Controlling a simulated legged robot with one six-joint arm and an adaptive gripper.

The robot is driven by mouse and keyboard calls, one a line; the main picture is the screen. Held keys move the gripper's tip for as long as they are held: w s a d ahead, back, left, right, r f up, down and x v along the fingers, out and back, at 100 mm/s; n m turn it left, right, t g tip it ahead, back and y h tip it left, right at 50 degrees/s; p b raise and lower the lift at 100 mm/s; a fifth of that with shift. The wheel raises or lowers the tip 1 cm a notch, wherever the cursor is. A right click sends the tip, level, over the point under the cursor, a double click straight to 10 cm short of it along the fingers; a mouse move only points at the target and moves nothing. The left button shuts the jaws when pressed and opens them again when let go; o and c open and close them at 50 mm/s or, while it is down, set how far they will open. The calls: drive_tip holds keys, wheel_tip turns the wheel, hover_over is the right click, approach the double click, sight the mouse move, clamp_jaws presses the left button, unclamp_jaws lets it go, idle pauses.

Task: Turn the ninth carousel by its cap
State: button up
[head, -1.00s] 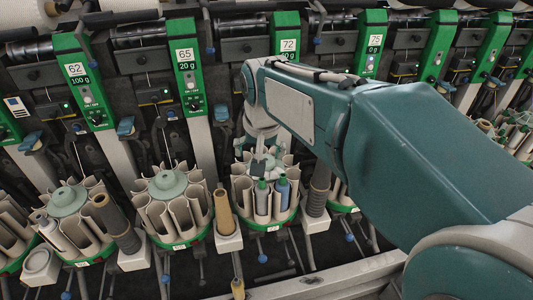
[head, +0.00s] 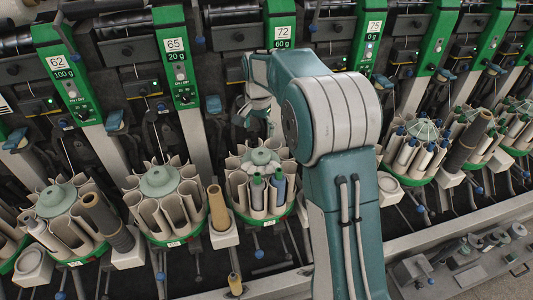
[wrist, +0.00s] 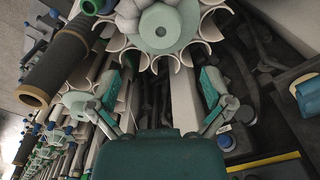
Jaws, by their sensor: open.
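The carousel (head: 268,207) below the unit marked 72 has cream tube pockets, a green base rim and a pale green cap (head: 262,158). Bobbins with green and blue tops stand in its front pockets. My gripper (head: 258,118) is above and behind this cap, apart from it, partly hidden by my arm. In the wrist view my gripper (wrist: 160,82) is open and empty, its two fingers spread wide. There a carousel cap (wrist: 168,30) with a pale lumpy part lies beyond the fingertips, with pockets around it. No number nine is readable on a carousel.
Neighbouring carousels stand left (head: 162,182) and right (head: 422,130). A tan cone (head: 219,210) and a dark cone (head: 105,220) stand on posts between them. Green unit panels (head: 180,70) rise behind. A metal rail (head: 430,240) runs along the front.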

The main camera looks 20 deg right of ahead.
sight(261, 153)
drive_tip(key=shift+w+d+f, duration=0.25)
drive_tip(key=shift+w+f, duration=0.2)
drive_tip(key=shift+f, duration=0.1)
wheel_tip(261, 153, down, 11)
drive_tip(key=shift+r, duration=0.15)
drive_tip(key=c, duration=1.1)
